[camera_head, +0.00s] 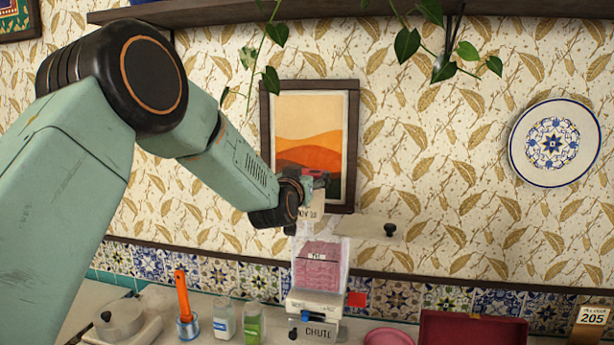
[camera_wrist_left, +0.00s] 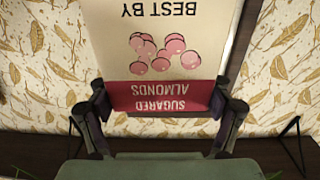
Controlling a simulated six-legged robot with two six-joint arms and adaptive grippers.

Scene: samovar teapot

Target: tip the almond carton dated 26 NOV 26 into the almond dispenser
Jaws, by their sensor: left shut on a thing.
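My left gripper (camera_head: 303,184) is shut on a cream and dark red carton (camera_head: 311,209), above the dispenser. In the left wrist view the carton (camera_wrist_left: 160,50) sits between the fingers (camera_wrist_left: 164,102). It bears pink almond pictures and the words SUGARED ALMONDS and BEST BY, upside down there; no date is readable. The clear almond dispenser (camera_head: 318,265) has pink contents inside and a base marked CHUTE (camera_head: 318,332). Its top is partly hidden by the carton. A pale panel with a dark knob (camera_head: 370,229), seemingly its lid, extends right of the top. My right gripper is not in view.
Left of the dispenser stand a green-filled jar (camera_head: 252,322), a clear jar (camera_head: 224,318), an orange-handled tool (camera_head: 184,298) and a lidded pot (camera_head: 119,318). A pink plate (camera_head: 388,337) and a dark red box (camera_head: 472,328) are to its right. A framed picture (camera_head: 311,120) hangs behind.

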